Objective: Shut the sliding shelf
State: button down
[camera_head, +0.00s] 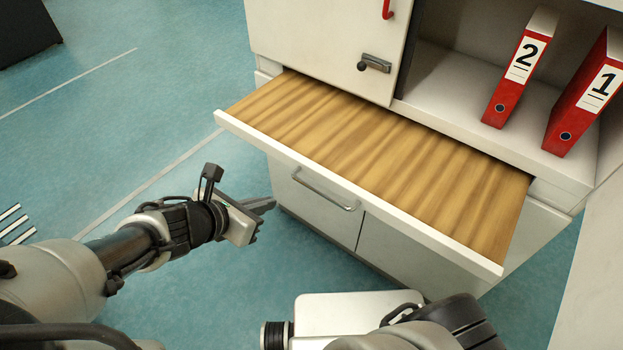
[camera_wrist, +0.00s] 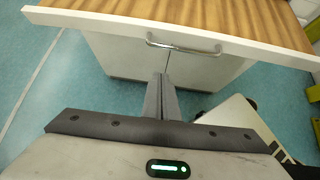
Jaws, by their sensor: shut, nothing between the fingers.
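The sliding shelf (camera_head: 390,165) is a wood-topped board with a white front edge, pulled well out of the white cabinet. In the wrist view its wooden top and white edge (camera_wrist: 100,20) cross the top of the picture. A grey bar handle (camera_head: 325,192) shows just under the shelf's front edge; it also shows in the wrist view (camera_wrist: 184,45). My gripper (camera_head: 268,204) is shut and empty, in front of the cabinet and left of the handle in the head view. In the wrist view its fingers (camera_wrist: 161,88) point toward the cabinet, apart from the handle.
Above the shelf, a closed door with a latch (camera_head: 374,63) stands beside an open compartment holding red binders 2 (camera_head: 517,75) and 1 (camera_head: 585,95). Lower cabinet doors (camera_head: 395,240) are below the shelf.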

jog(key=d+r+b+x, duration=0.1)
jog(key=b+x, duration=0.3)
jog(key=x, duration=0.7)
jog(key=shift+d+r+b, duration=0.25)
jog(key=shift+d+b, duration=0.15)
jog(key=shift+d, duration=0.2)
jog(key=shift+w, duration=0.15)
